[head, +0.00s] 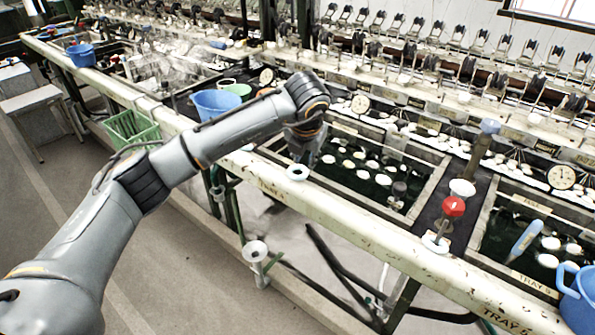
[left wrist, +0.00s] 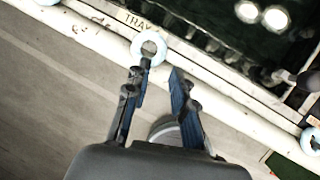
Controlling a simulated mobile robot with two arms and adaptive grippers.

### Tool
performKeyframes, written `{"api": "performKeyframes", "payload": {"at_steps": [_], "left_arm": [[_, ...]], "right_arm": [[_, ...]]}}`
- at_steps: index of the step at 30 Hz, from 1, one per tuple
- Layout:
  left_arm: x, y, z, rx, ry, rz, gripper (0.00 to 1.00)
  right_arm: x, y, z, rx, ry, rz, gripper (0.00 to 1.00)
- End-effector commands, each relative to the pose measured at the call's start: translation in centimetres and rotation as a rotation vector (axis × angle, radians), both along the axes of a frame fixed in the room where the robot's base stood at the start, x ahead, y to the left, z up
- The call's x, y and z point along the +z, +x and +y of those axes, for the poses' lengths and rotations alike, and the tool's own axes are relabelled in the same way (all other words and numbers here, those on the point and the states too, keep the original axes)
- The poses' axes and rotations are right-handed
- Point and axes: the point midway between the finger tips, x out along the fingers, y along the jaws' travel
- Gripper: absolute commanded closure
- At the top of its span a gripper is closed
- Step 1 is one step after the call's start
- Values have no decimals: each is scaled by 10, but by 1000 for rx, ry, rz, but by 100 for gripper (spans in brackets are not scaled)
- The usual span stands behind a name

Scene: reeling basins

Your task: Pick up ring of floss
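A small whitish ring of floss (head: 297,179) lies on the cream front rail in the head view, at the near edge of the middle basin. It also shows in the left wrist view (left wrist: 137,48), just beyond the fingertips. My left gripper (head: 304,156) points down above the rail, just behind the ring in the head picture. In the left wrist view my left gripper (left wrist: 158,74) is open with nothing between its fingers. The ring appears nearer the left finger's tip. My right gripper is not in view.
A second pale ring (head: 428,243) lies on the rail by a red-topped object (head: 453,207). The middle basin (head: 345,190) holds dark water and several white cocoons.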

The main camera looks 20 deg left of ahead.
Motion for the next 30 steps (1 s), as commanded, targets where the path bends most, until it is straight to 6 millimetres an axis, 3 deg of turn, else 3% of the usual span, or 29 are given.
{"api": "performKeyframes", "payload": {"at_steps": [8, 16, 25, 28, 30], "left_arm": [[-20, 9, 3, -1, 0, 3, 75], [-54, 25, 8, -2, -2, 3, 75], [-60, 27, 9, -3, -2, 0, 75], [-60, 27, 9, -3, -2, 0, 94], [-59, 27, 9, -3, -2, 0, 94]], "right_arm": [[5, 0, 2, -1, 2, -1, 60], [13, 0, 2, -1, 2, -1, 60], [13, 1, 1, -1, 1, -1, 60], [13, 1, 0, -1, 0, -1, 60], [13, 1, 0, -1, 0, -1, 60]]}}
